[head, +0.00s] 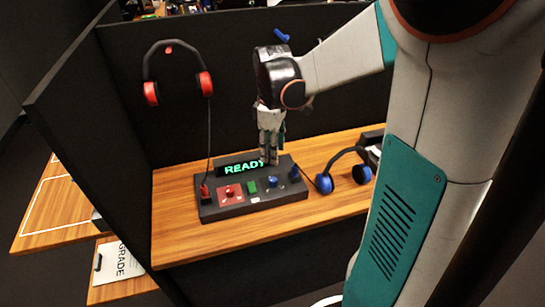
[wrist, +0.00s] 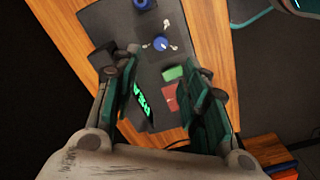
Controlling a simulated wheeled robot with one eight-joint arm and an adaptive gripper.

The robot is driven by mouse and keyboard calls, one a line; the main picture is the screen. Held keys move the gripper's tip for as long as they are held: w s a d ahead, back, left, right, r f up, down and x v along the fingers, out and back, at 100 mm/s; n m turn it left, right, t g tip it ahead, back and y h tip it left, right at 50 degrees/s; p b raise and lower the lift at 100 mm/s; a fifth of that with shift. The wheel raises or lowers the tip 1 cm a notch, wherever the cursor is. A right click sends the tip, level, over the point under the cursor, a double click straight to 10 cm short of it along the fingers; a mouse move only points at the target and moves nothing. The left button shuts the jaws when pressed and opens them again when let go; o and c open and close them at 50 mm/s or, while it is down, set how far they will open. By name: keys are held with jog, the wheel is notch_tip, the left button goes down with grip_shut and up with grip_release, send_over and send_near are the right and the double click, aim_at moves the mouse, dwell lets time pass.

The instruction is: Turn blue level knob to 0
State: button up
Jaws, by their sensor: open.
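The blue level knob (head: 272,181) sits on the right part of the dark control panel (head: 207,215), with small pale marks around it. It also shows in the wrist view as a round blue cap (wrist: 160,43). Its setting is too small to read. My gripper (head: 269,161) points down above the back of the panel, behind the knob. In the wrist view its two fingers (wrist: 164,68) are apart, with nothing held between them. The knob lies beyond the fingertips there, apart from them.
A green button (head: 251,186) and a red square with a red knob (head: 230,193) lie left of the blue knob. The green READY display (head: 244,168) is behind them. Blue headphones (head: 343,172) lie right of the panel. Red headphones (head: 204,82) hang on the dark partition.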

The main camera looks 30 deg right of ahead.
aim_at(273, 180)
jog(key=shift+r, duration=0.2)
jog(key=f+m, duration=0.6)
jog(key=m, duration=0.1)
jog(key=f+m+b, duration=0.1)
jog(key=f+m, duration=0.5)
jog(key=shift+s+m, duration=0.2)
jog(key=shift+m, duration=0.2)
dwell(0.5)
grip_shut()
